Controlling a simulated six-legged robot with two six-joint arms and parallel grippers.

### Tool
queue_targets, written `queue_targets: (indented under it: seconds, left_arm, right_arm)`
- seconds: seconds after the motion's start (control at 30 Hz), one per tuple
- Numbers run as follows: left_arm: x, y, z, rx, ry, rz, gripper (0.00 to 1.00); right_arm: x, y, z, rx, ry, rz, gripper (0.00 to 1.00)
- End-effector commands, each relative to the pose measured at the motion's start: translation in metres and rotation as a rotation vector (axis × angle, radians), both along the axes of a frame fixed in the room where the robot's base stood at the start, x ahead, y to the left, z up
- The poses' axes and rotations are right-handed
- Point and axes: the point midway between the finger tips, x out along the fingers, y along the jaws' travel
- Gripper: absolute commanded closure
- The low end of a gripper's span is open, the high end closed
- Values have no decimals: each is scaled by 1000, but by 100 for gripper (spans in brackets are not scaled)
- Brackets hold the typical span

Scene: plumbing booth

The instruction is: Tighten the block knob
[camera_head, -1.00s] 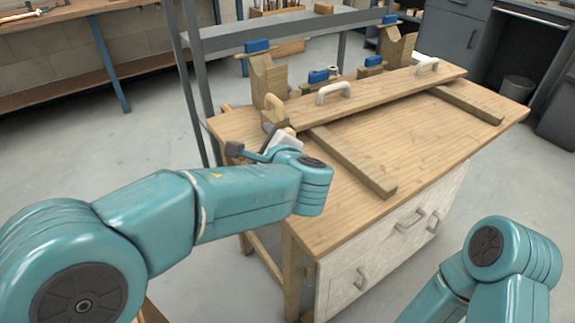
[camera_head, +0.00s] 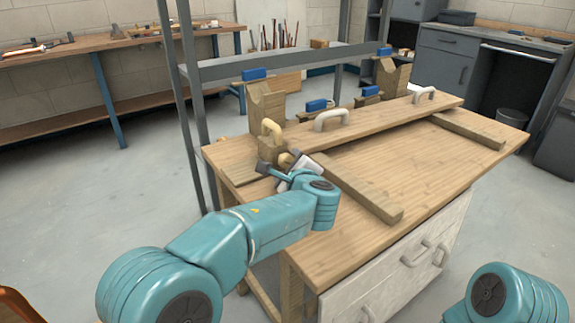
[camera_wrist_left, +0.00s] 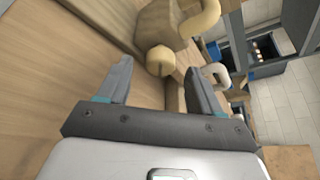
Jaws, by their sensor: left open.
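A wooden block (camera_head: 270,146) stands at the left end of the workbench, with a cream curved handle (camera_head: 272,130) on top. Its round cream knob (camera_head: 286,160) sticks out low on the near side. In the left wrist view the knob (camera_wrist_left: 160,60) lies just beyond the fingertips, between their lines, with the block (camera_wrist_left: 165,25) behind it. My left gripper (camera_head: 274,165) is open beside the knob; in the wrist view its two fingers (camera_wrist_left: 158,80) are apart with nothing between them. My right gripper is out of view; only part of my right arm shows.
A long board (camera_head: 380,120) with pale handles (camera_head: 332,119) lies across the workbench (camera_head: 400,165), over wooden battens (camera_head: 355,188). Upright wooden supports with blue-topped clamps (camera_head: 255,75) stand along the back edge. A grey metal post (camera_head: 190,80) rises behind the left end.

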Motion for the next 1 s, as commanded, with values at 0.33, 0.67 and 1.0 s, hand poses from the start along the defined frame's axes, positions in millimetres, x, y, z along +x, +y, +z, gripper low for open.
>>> queue_targets:
  seconds: [0.33,0.67,1.0]
  left_arm:
    - [22,6,-6,0,0,0,35]
    - [22,6,-6,0,0,0,87]
    - [22,5,5,71,53,-1,91]
  right_arm:
    - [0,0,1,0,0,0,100]
    - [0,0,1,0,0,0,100]
    - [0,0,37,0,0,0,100]
